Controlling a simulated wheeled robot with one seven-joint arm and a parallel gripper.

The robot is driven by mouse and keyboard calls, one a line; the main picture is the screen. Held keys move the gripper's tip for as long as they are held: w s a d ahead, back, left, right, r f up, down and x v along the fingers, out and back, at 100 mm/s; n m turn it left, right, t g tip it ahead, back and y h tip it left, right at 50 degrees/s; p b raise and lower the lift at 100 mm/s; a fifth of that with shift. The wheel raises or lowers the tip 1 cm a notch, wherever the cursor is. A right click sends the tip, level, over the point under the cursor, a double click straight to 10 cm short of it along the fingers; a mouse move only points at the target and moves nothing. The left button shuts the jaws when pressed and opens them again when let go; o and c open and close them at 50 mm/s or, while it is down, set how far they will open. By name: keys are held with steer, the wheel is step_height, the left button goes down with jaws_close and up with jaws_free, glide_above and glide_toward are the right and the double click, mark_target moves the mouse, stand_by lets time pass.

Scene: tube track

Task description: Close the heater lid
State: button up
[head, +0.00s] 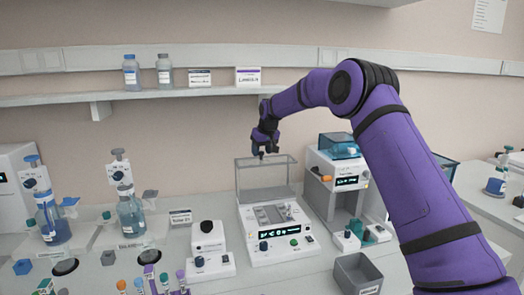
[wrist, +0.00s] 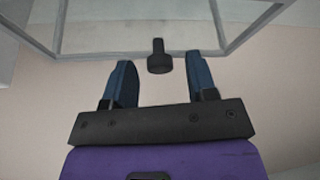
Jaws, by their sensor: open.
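The heater (head: 283,243) is a white device with a display and knobs at the middle of the bench. Its clear lid (head: 262,175) stands raised upright at the back of the heater. In the wrist view the lid's frame (wrist: 140,54) crosses the top, with a dark knob (wrist: 158,58) on its edge. My gripper (head: 263,152) is at the lid's top edge. In the wrist view my gripper (wrist: 160,80) is open, one blue finger on each side of the knob. The knob sits a little beyond the fingertips' midpoint, and no contact shows.
A white machine with a teal top (head: 338,147) stands right of the heater. A small white device with a black knob (head: 207,240) is at its left. A grey bin (head: 358,274) is at the front right. Bottles (head: 131,72) stand on the shelf behind.

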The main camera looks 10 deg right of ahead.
steer(key=shift+c, duration=0.2)
jaws_close()
steer(key=shift+s, duration=0.15)
